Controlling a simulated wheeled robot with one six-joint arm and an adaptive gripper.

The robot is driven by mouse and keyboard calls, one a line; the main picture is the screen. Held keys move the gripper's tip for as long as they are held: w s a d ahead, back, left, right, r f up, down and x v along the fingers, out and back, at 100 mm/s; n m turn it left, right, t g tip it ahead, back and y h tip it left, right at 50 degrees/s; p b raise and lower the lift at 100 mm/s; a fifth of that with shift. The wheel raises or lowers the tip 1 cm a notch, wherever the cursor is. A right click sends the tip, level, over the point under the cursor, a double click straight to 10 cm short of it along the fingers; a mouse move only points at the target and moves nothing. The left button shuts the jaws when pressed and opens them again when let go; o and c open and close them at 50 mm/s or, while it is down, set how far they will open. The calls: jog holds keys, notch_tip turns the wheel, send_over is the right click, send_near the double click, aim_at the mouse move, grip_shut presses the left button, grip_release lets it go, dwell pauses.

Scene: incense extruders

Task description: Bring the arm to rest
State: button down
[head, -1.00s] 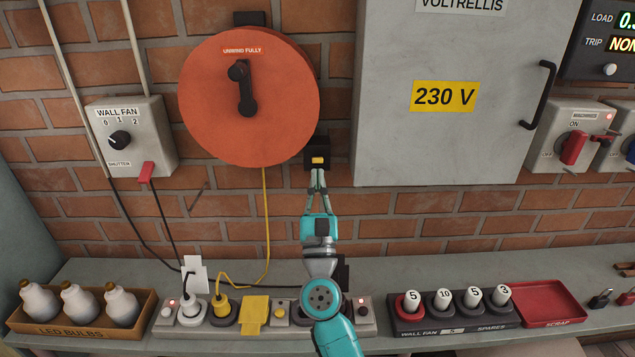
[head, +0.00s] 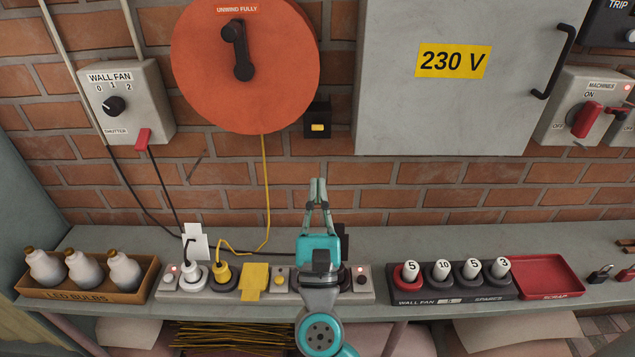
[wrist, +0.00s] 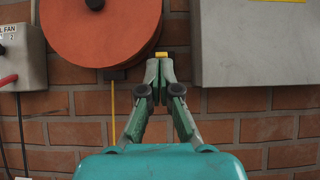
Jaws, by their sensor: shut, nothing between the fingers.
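My gripper (head: 318,188) is teal, shut and empty, pointing up in front of the brick wall. In the head view it is above the power strip and below a small black box with a yellow button (head: 318,127). In the wrist view the shut fingertips (wrist: 159,66) show in the middle, with the yellow button (wrist: 162,55) just above them in the picture. The gripper stands apart from the box in the head view. My wrist hides part of the power strip (head: 361,297).
An orange cable reel (head: 280,75) hangs above left, its yellow cable running down to the power strip. A grey cabinet (head: 400,110) is above right. The bench holds a bulb box (head: 88,291), a fuse rack (head: 450,293) and a red scrap tray (head: 560,284).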

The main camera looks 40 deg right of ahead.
jog(key=shift+s+a, duration=0.1)
jog(key=shift+s, duration=0.05)
dwell(0.5)
jog(key=s+a+f+m+g+y, duration=0.3)
jog(key=s+f+m+y, duration=0.4)
jog(key=s+f+m, duration=0.6)
jog(key=s+a+f+m+g+y, duration=0.3)
jog(key=s+a+f+m+y, duration=0.3)
jog(key=s+f+m, duration=0.6)
jog(key=s+m+y, duration=0.2)
jog(key=s+m, duration=0.1)
jog(key=s, duration=0.5)
jog(key=shift+s+f+m, duration=0.25)
jog(key=shift+f+m, duration=0.1)
jog(key=shift+m, duration=0.05)
